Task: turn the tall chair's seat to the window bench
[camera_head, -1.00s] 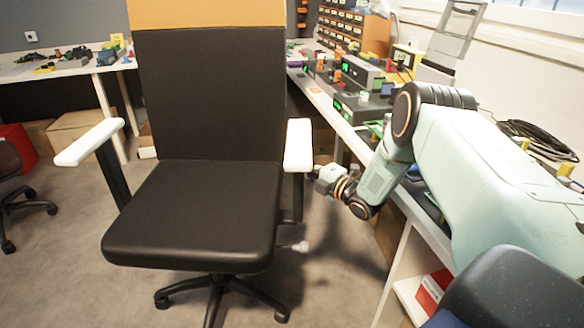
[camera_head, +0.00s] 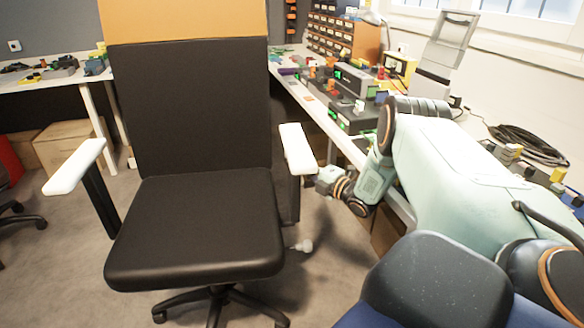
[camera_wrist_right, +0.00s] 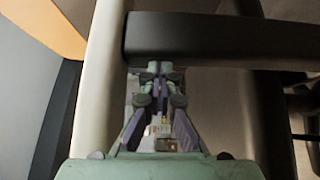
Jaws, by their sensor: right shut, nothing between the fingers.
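The tall chair (camera_head: 200,230) stands in the middle of the head view, its dark seat facing me and slightly right. Its backrest (camera_head: 190,110) has an orange top. Its white armrests are at left (camera_head: 75,166) and right (camera_head: 297,148). The window bench (camera_head: 335,125) runs along the right wall. My right gripper (camera_head: 313,182) is low beside the right armrest's post, partly hidden in the head view. In the wrist view my right gripper (camera_wrist_right: 159,72) is shut and empty, with its tips at a dark bar (camera_wrist_right: 215,40); contact is unclear. My left gripper is out of view.
Boxes and electronics crowd the bench, with a drawer cabinet (camera_head: 345,32) at its far end. Another table (camera_head: 60,76) and cardboard boxes (camera_head: 65,145) stand at left. Another chair (camera_head: 20,215) is at the left edge. Grey floor is open left of the tall chair.

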